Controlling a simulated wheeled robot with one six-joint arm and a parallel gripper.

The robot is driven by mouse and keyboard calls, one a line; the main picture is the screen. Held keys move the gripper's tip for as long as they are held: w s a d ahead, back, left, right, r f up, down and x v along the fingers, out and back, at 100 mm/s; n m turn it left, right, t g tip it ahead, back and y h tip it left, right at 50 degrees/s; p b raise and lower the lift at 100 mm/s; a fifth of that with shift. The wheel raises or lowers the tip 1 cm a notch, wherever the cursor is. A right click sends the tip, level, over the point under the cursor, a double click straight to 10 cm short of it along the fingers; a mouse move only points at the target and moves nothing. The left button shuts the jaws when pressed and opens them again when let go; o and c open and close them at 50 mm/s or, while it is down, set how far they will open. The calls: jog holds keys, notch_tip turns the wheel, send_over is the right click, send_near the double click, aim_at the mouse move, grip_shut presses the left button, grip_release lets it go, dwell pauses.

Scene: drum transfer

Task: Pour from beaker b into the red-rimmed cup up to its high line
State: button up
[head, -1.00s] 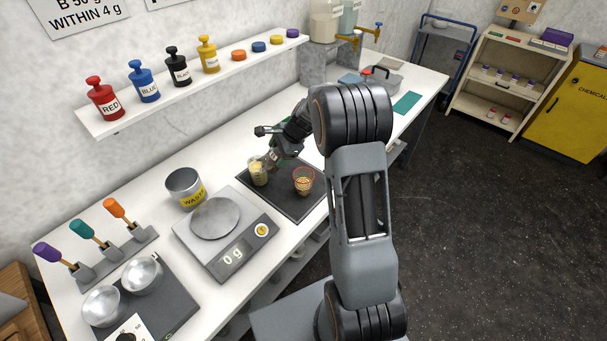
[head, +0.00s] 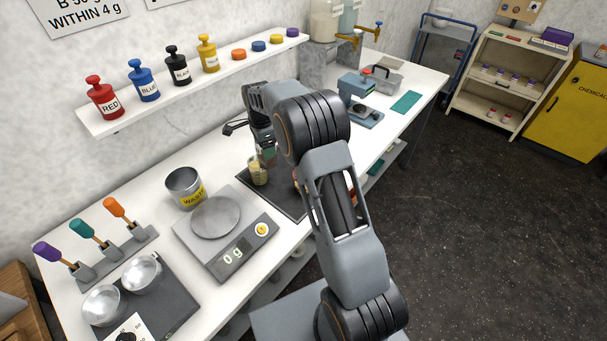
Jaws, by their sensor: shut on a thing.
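A small clear beaker with pale yellow contents (head: 258,175) stands upright at the left of the dark mat (head: 286,203); I take it for beaker b, though no label is readable. My gripper (head: 264,158) comes down from above and behind and is shut on the beaker near its upper part; the fingers are small and partly hidden. The red-rimmed cup (head: 295,180) is to the right on the mat. Only a sliver of its left side shows, because my arm covers the rest. Its lines and fill level cannot be seen.
A scale (head: 228,232) reading 0 g and a waste can (head: 185,187) stand left of the mat. A shelf (head: 200,82) with several pump bottles runs along the wall behind. A blue-grey device (head: 358,95) stands on the bench to the right.

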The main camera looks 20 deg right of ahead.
dwell(0.4)
notch_tip(320, 180, up, 6)
dwell(0.5)
